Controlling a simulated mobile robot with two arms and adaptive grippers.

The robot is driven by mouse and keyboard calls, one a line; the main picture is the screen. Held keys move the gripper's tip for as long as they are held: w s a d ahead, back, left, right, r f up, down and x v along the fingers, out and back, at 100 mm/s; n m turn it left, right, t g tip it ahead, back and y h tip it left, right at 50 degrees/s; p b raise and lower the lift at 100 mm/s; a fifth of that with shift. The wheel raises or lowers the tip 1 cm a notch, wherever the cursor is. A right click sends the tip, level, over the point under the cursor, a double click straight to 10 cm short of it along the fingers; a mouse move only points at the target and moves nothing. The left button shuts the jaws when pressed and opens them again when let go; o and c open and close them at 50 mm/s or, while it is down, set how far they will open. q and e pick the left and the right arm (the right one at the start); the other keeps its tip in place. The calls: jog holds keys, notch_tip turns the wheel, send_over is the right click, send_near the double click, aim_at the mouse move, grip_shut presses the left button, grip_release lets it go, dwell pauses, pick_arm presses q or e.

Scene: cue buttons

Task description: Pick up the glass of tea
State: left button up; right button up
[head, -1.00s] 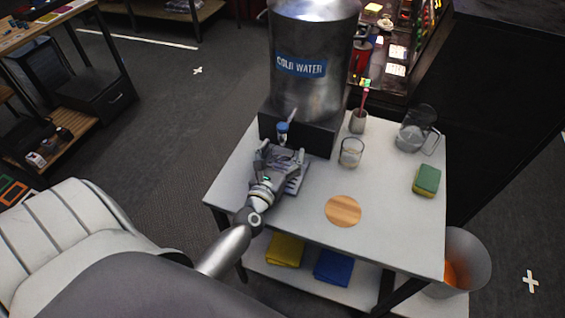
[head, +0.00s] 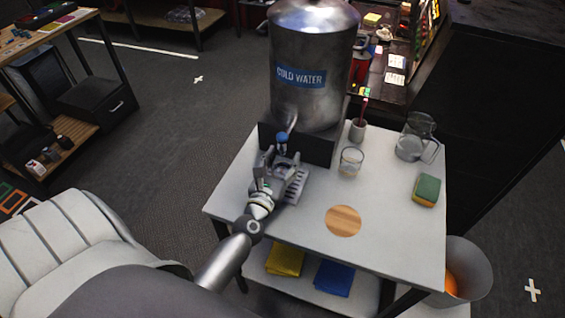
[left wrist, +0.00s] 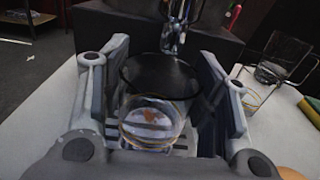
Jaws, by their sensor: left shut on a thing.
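My left gripper (head: 277,168) is under the spout of the metal cold water dispenser (head: 312,72), above the grey slotted drip tray (head: 298,184). It is shut on a clear glass (left wrist: 152,122), which stands between its two fingers in the left wrist view. The glass looks upright, with a dark rim; I cannot tell what is in it. In the head view my gripper mostly hides it. A second short glass (head: 351,162) stands on the white table to the right, with what may be a little pale liquid. My right gripper does not show.
On the white table (head: 290,230) are a round wooden coaster (head: 343,221), a glass pitcher (head: 411,145), a green and yellow sponge (head: 426,190) and a cup with a pink brush (head: 358,130). A bin (head: 468,272) stands at the right. The table's front left is clear.

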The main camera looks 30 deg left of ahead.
pick_arm(q)
jog(key=b+v, duration=0.6)
jog(key=v, duration=1.2)
jog(key=shift+r+b, duration=0.2)
jog(key=shift+b, duration=0.1)
